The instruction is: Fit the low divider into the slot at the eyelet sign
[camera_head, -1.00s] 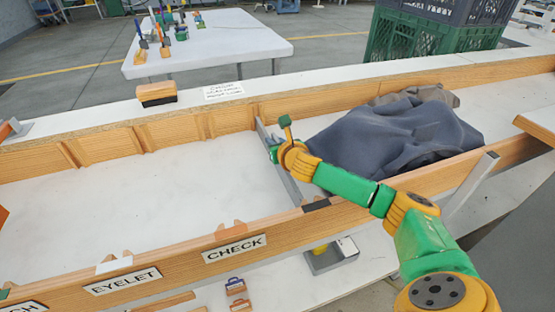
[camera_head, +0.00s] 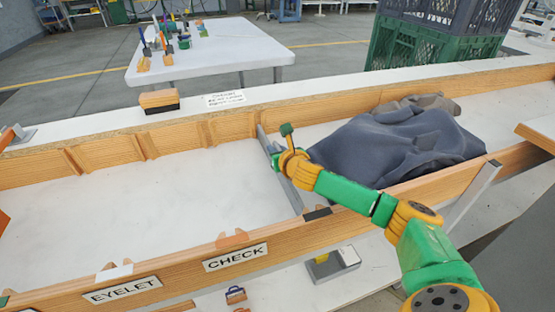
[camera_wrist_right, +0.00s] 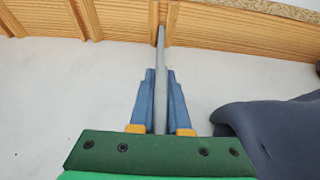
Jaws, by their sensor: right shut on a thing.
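The low divider (camera_head: 291,183) is a thin grey plate spanning the wooden trough from back wall to front wall, right of the CHECK sign (camera_head: 236,257). My right gripper (camera_wrist_right: 160,98) is shut on the divider, whose far end shows between two wooden ribs (camera_wrist_right: 173,22) at the back wall in the wrist view. In the head view my right wrist hides part of the divider. A dark piece (camera_head: 317,213) sits on the front wall at its near end. The EYELET sign (camera_head: 122,290) is on the front wall further left, with a pale marker above it. My left gripper is not in view.
A dark cloth heap (camera_head: 400,148) lies in the trough just right of the divider; it also shows in the wrist view (camera_wrist_right: 275,135). The trough floor (camera_head: 150,195) left of the divider is clear. A wooden block (camera_head: 158,100) rests on the back ledge.

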